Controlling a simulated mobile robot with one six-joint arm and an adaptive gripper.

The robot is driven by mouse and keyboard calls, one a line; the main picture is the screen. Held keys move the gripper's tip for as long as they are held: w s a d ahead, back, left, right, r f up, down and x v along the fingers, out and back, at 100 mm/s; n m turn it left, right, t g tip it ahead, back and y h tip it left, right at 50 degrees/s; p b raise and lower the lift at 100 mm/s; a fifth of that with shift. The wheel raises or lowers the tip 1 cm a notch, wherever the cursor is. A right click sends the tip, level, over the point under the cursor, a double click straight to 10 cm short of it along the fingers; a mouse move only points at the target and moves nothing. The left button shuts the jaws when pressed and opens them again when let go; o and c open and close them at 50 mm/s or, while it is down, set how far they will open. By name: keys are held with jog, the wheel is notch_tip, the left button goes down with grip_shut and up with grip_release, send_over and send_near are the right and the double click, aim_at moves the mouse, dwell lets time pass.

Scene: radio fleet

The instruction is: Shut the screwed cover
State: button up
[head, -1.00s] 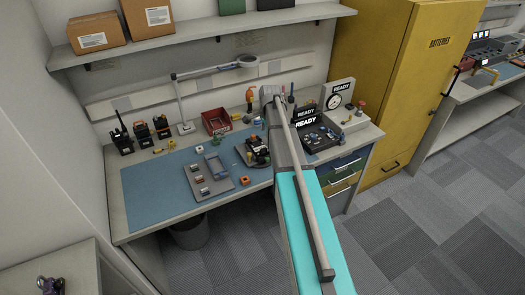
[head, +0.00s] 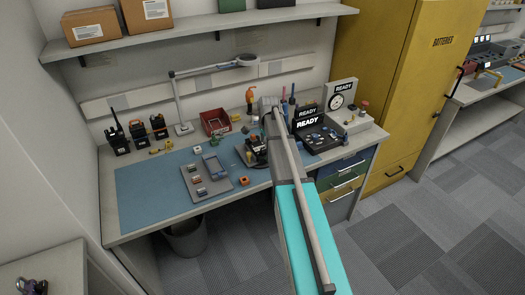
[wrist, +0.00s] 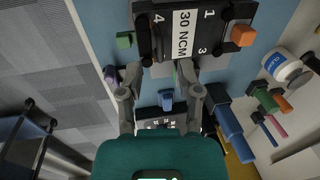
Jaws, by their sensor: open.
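In the wrist view a dark device (wrist: 203,42) with a white "30 NCM" label lies at the top, partly cut off by the frame edge. The numbers 1, 3 and 4 show around the label. I cannot tell whether its cover is seated or how its screws stand. My gripper (wrist: 160,72) is open, its two fingers at the device's near edge; contact is unclear. In the head view a dark device (head: 256,150) stands on the blue mat, partly hidden behind my arm.
A grey tray (head: 216,184) with small parts lies left of the device on the blue mat (head: 150,190). Several radios (head: 138,134), a lamp (head: 183,128) and a red bin (head: 214,120) stand behind. A READY display (head: 308,123) stands right. Clear mat lies at left.

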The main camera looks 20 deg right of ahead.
aim_at(260, 146)
jog(key=shift+w+f+b, duration=0.15)
jog(key=shift+f+b, duration=0.45)
jog(key=shift+f, duration=0.15)
jog(key=shift+w+f+b, duration=0.1)
jog(key=shift+f+b, duration=0.5)
jog(key=shift+f, duration=0.15)
jog(key=shift+c, duration=0.3)
grip_shut()
jog(key=shift+f, duration=0.1)
